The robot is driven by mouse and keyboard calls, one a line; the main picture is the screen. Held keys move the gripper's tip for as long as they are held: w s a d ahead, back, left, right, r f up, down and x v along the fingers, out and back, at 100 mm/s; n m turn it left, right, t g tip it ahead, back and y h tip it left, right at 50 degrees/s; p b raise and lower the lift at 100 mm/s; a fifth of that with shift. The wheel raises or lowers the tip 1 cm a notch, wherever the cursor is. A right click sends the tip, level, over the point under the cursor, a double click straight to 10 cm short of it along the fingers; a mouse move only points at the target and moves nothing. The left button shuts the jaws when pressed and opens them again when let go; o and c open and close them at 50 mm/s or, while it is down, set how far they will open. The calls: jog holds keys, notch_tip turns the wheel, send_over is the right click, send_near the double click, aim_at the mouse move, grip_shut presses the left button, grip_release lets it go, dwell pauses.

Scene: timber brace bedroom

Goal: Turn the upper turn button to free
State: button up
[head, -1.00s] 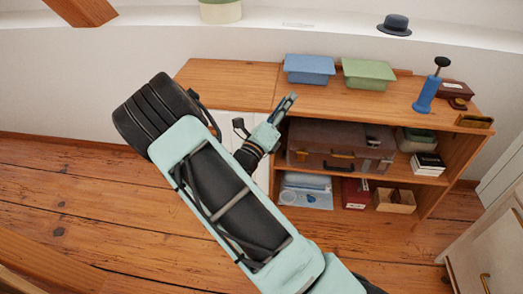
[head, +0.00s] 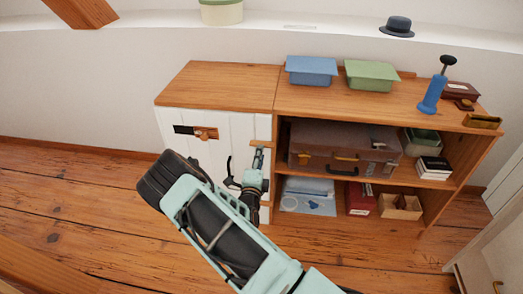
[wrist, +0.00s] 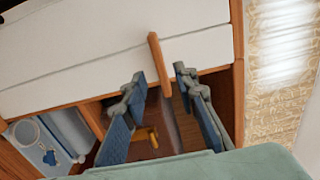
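The upper turn button (head: 260,143) is a small wooden bar near the top right edge of the white cabinet door (head: 185,158). My gripper (head: 259,157) is just in front of and below the bar in the head view. In the wrist view my gripper (wrist: 160,78) is open, its blue-padded fingers on either side of the bar's near end. Gaps show on both sides; contact is not visible. My arm hides the lower door.
A dark plate with a wooden piece (head: 196,132) sits on the door's upper part. The open shelf to the right holds a brown suitcase (head: 342,148) and boxes. Blue (head: 311,70) and green (head: 371,75) tubs stand on top. Plank floor lies clear at left.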

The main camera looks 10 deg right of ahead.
jog(key=shift+b+x, duration=0.35)
jog(key=shift+x, duration=1.9)
jog(key=shift+c, duration=0.3)
grip_shut()
